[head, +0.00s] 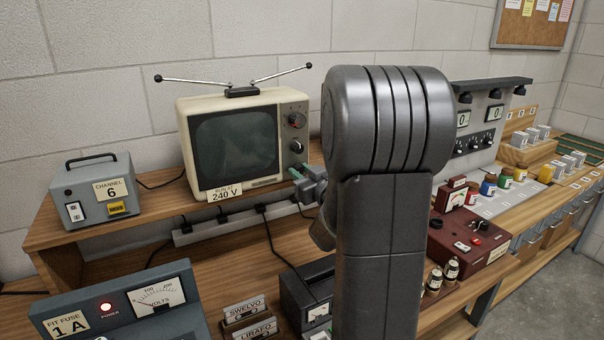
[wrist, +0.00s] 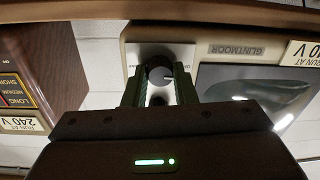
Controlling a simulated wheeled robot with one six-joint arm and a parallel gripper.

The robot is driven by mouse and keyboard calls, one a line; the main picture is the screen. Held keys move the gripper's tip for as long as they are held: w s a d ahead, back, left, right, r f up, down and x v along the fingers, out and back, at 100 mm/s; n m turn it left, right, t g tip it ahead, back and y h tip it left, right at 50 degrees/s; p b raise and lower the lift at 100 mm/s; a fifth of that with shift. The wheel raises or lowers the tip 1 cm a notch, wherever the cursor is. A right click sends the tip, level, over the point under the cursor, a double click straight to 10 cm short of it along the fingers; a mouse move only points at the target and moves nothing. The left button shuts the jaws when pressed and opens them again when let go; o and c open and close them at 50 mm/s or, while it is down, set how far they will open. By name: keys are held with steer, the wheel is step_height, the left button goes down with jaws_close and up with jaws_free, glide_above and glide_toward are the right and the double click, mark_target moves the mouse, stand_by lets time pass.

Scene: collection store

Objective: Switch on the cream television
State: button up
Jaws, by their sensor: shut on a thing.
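The cream television (head: 187,105) stands on the wooden shelf in the head view, its screen (head: 235,142) dark. Two dark knobs (head: 297,120) show on its right-hand panel. A card (head: 224,193) reading "RUN AT 240 V" is at its lower front. My gripper (head: 296,173) is at the lower right of its front. In the wrist view, which is upside down, my gripper (wrist: 158,70) is shut on a dark round knob (wrist: 160,74) with a pale pointer line, low on the panel. Another dark knob (wrist: 158,99) shows partly beyond it. The head view hides the gripped knob.
A power strip (head: 185,237) with plugs runs below the television. A grey supply box (head: 130,315) has a lit red lamp and a volt meter. A grey "CHANNEL 6" box (head: 90,190) stands left. A brown set (wrist: 45,60) is close beside my gripper.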

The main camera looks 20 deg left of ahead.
steer(key=m, duration=0.6)
steer(key=shift+m, duration=0.4)
steer(key=m, duration=0.3)
steer(key=shift+m, duration=0.4)
steer(key=shift+f+m+t, duration=0.1)
steer(key=shift+m+t, duration=0.2)
steer(key=shift+m, duration=1.5)
steer(key=o, duration=1)
steer(key=shift+d, duration=0.15)
steer(key=b+v, duration=0.2)
steer(key=v, duration=1.1)
steer(key=shift+s+d, duration=0.15)
steer(key=shift+s, duration=0.1)
